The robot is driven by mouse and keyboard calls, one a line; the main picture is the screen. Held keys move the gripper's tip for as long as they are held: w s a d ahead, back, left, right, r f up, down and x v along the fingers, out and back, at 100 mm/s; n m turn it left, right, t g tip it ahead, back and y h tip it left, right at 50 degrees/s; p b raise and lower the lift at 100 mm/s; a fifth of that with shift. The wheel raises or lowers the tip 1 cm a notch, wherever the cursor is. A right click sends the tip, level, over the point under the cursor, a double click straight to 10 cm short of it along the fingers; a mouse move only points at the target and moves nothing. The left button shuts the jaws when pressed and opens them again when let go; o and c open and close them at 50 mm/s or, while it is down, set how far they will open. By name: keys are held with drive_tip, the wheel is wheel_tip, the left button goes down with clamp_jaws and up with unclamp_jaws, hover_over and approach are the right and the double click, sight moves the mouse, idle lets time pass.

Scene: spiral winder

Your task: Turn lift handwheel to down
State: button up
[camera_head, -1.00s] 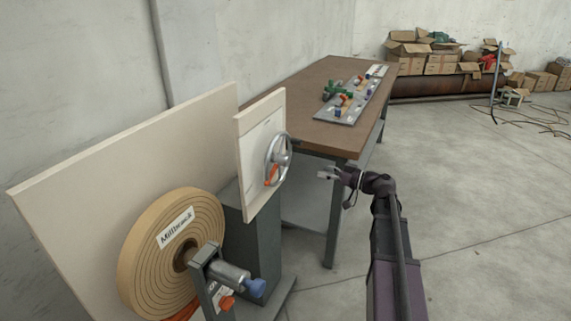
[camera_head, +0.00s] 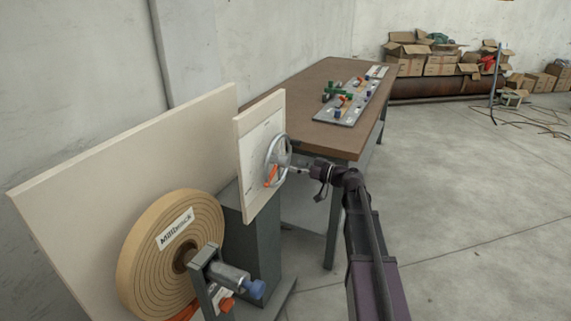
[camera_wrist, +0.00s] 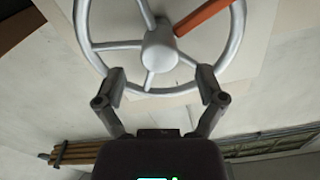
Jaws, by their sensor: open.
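The lift handwheel (camera_head: 277,160) is a grey spoked wheel on an upright cream panel (camera_head: 244,170). It has an orange handle or pointer (camera_head: 271,175) at its lower side. In the wrist view the handwheel (camera_wrist: 160,50) fills the upper middle, and its orange piece (camera_wrist: 205,15) runs from near the hub toward the upper right. My gripper (camera_head: 293,168) is at the wheel's right side in the head view. In the wrist view my gripper (camera_wrist: 160,85) is open, its two fingertips apart near the rim's lower arc. Whether they touch the rim I cannot tell.
A large tan roll labelled Millbrook (camera_head: 170,250) stands at front left before a wide cream board (camera_head: 110,180). A brown-topped table (camera_head: 312,110) with a metal plate of parts (camera_head: 352,105) is behind the wheel. Open floor (camera_head: 480,220) lies to the right.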

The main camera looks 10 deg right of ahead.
sight(288, 164)
drive_tip(key=shift+x, duration=2.2)
clamp_jaws()
